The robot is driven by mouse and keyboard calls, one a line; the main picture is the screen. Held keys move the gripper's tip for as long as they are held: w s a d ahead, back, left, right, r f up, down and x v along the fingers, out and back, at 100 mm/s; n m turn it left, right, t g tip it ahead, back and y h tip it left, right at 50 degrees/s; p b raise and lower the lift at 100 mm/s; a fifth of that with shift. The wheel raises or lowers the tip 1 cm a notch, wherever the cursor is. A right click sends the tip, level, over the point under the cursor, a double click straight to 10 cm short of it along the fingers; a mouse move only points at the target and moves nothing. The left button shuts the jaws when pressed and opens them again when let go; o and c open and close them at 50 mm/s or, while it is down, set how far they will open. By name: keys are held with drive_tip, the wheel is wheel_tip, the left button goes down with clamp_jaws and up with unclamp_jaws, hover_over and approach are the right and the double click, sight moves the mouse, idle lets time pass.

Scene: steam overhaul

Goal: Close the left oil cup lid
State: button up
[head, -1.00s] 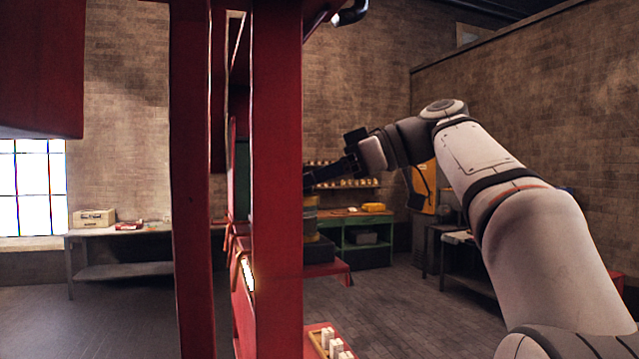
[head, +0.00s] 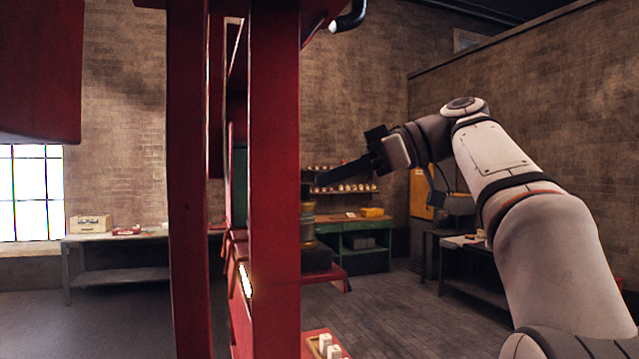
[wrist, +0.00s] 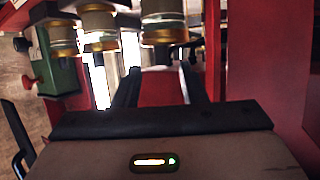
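My gripper (wrist: 163,88) points at a red surface in the wrist view, with its two dark fingers apart and nothing visible between them. Several glass cups with brass rims line the top of that view. One cup (wrist: 162,22) is straight ahead above the fingers, and two more, a middle cup (wrist: 97,28) and a far-left cup (wrist: 58,38), stand to its left. Their upper ends are cut off or unclear, and I cannot tell which is the left oil cup or how its lid stands. In the head view my gripper (head: 322,188) reaches left beside a red post, its fingertips hard to make out.
A thick red post (head: 273,200) stands close to my fingertips, with a second red post (head: 189,200) left of it. A green workbench (head: 360,240) and a grey table (head: 115,270) stand behind. A tray with white pieces (head: 324,345) is low in front.

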drive_tip(key=v, duration=0.4)
drive_tip(key=shift+d, duration=0.15)
